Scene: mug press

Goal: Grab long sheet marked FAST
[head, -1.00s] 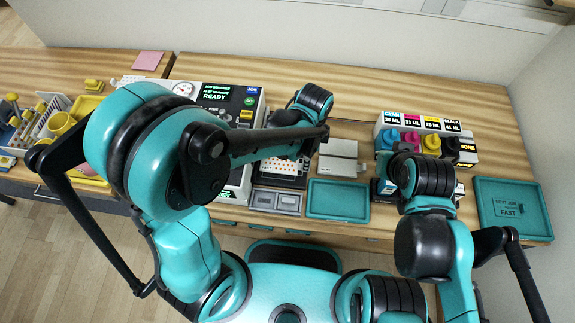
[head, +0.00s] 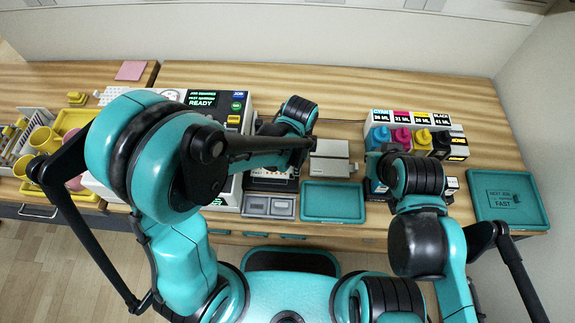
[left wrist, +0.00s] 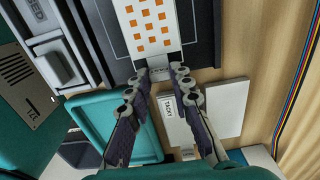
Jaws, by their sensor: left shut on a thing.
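A long white sheet printed with orange squares (left wrist: 150,28) lies on the dark bed of a machine at the top of the left wrist view. My left gripper (left wrist: 161,72) is shut on the narrow near end of this sheet. In the head view only a small part of the sheet (head: 268,171) shows below my left forearm, which hides most of it. I cannot read a FAST mark on the sheet. My right gripper is hidden behind my right arm near the ink bottles, so its jaws cannot be judged.
Ink bottles (head: 402,138) stand at right.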

